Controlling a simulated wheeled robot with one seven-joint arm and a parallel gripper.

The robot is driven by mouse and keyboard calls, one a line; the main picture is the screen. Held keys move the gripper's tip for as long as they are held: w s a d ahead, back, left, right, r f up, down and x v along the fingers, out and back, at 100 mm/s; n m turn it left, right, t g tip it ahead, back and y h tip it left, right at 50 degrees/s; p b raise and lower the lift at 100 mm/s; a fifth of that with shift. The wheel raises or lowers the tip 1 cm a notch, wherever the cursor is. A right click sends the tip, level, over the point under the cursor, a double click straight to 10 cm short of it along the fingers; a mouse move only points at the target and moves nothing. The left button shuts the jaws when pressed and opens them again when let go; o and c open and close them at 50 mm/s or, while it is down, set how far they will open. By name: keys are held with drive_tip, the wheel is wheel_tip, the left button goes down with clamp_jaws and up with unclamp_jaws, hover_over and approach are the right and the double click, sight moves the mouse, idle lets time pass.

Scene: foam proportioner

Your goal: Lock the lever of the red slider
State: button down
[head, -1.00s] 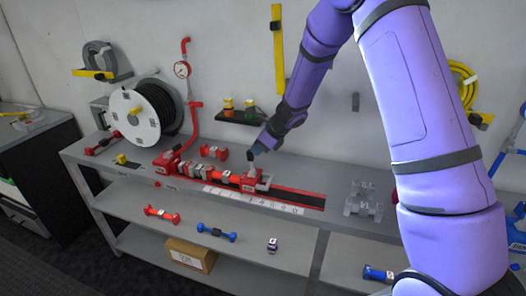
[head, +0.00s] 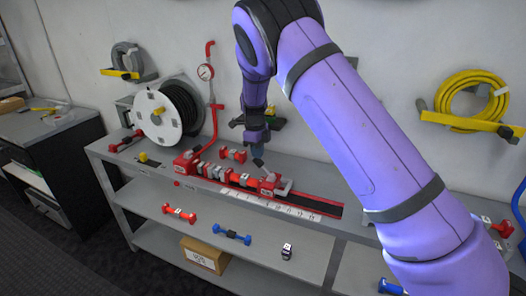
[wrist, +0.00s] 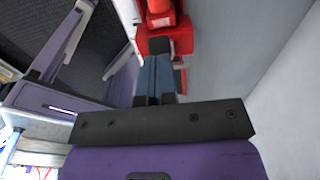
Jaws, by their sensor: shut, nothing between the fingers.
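The red slider (head: 268,186) sits on the rail of the bench, at the right end of a row of red and grey fittings, with a light grey block at its right side. Its lever is too small to tell apart from my fingertips, so its position is unclear. My gripper (head: 257,160) points down just above and behind the slider. I cannot tell whether it touches it. In the wrist view my gripper (wrist: 160,47) is shut with nothing held, its blue-grey fingers together in front of red parts (wrist: 153,20).
A hose reel (head: 155,115) and a red pipe with a gauge (head: 206,72) stand left of my gripper. The black rail strip (head: 315,207) is clear to the right. The shelf below holds a red fitting (head: 179,214) and a blue fitting (head: 231,234).

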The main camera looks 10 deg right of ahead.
drive_tip(key=shift+w+a+f, duration=0.15)
drive_tip(key=shift+a, duration=0.05)
drive_tip(key=shift+w+a+f, duration=0.3)
drive_tip(key=shift+a, duration=0.1)
drive_tip(key=shift+d, duration=0.1)
idle(0.3)
